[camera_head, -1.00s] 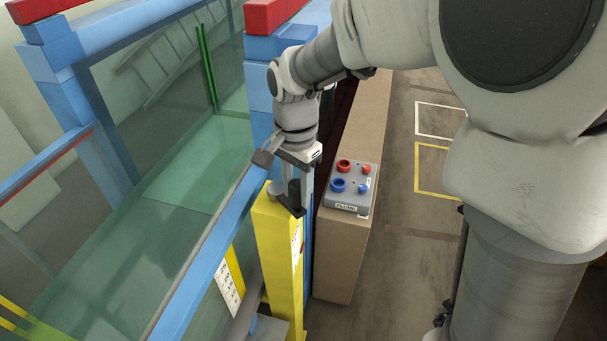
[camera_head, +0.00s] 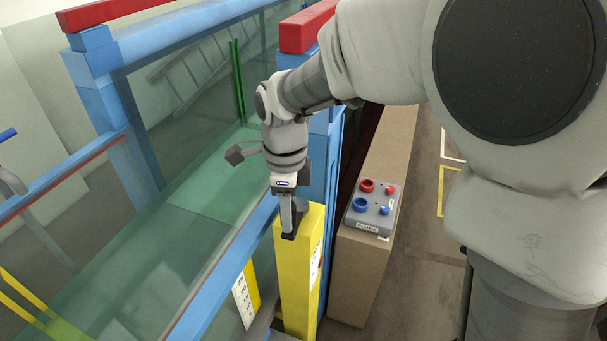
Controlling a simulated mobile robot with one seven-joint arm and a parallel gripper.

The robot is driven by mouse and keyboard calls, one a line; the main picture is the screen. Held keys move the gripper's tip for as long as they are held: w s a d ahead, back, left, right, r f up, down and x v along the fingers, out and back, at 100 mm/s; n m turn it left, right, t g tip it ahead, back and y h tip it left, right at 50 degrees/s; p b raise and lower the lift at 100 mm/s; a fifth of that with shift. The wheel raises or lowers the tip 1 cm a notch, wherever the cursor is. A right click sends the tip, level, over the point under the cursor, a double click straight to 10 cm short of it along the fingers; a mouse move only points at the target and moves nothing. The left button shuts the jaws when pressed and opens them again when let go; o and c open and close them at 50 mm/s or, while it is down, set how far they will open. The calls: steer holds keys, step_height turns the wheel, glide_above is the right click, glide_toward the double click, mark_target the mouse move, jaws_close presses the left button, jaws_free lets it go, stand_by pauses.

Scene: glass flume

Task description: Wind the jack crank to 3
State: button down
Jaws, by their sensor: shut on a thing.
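My gripper (camera_head: 290,228) is at the top of the yellow jack post (camera_head: 294,270), beside the blue flume frame. It is shut on the jack crank's dark handle, which is mostly hidden by the fingers. A white scale plate with dark marks (camera_head: 244,300) is on the flume side, left of the post. Another pale label (camera_head: 316,265) is on the post's right face. The marks are too small to read, so I cannot tell the crank's setting.
A grey control box (camera_head: 373,208) with red and blue knobs sits on a brown cabinet (camera_head: 358,275) right of the post. The glass flume (camera_head: 190,215) with its blue rail (camera_head: 222,285) runs along the left. A blue upright stands close behind my gripper.

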steer(key=shift+w+a+r+m, duration=0.1)
steer(key=shift+a+m, duration=0.3)
steer(key=shift+m, duration=0.1)
steer(key=c, duration=0.5)
jaws_free()
step_height(320, 180, up, 17)
steer(key=shift+r+p, duration=0.2)
steer(key=shift+p, duration=0.15)
steer(key=shift+d, duration=0.1)
